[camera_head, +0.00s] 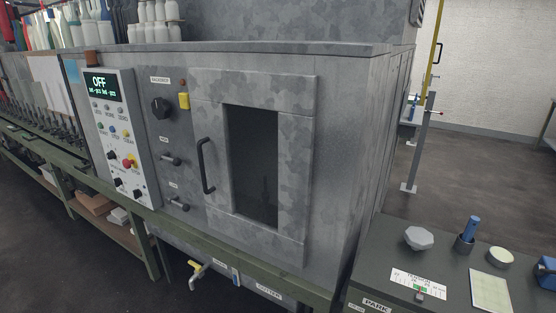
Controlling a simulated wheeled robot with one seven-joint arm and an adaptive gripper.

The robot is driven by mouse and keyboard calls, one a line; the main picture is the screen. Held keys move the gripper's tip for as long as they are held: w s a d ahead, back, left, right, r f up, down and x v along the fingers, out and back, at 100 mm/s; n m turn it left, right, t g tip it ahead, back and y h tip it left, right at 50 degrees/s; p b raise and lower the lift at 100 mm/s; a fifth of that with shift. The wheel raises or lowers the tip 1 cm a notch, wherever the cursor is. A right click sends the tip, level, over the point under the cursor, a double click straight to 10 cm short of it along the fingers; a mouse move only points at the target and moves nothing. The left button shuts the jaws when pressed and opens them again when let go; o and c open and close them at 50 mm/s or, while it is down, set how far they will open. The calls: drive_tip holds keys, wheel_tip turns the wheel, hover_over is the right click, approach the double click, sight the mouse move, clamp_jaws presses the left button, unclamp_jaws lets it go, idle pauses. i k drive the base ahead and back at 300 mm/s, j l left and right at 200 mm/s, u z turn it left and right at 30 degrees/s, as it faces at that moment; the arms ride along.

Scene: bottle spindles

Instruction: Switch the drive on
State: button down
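A grey metal cabinet (345,130) stands in the middle, with a windowed door (212,90) that is closed. On its front left is a white control panel (142,165). The panel's dark display (101,84) reads OFF in large letters, with a smaller line below. Under it are rows of small buttons, a red knob on yellow (130,161) and several black knobs. Right of the panel is a large black rotary knob (161,108) under a small label I cannot read surely. A yellow tag or block (183,100) sits beside it. My gripper is not in view.
Two dark handles (171,159) stick out below the rotary knob, and a black door handle (206,165) juts out. A green rail (240,253) runs along the front. A dark bench (385,260) marked PARK stands at right. Open floor (465,165) lies behind it.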

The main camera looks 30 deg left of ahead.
sight(117, 182)
drive_tip(key=j+u, duration=0.1)
drive_tip(key=u, duration=1.85)
drive_tip(key=i+j+u, duration=0.1)
drive_tip(key=i, duration=0.55)
drive_tip(key=i+j, duration=0.25)
drive_tip(key=i, duration=0.45)
drive_tip(key=i+j+u, duration=0.15)
drive_tip(key=i, duration=0.5)
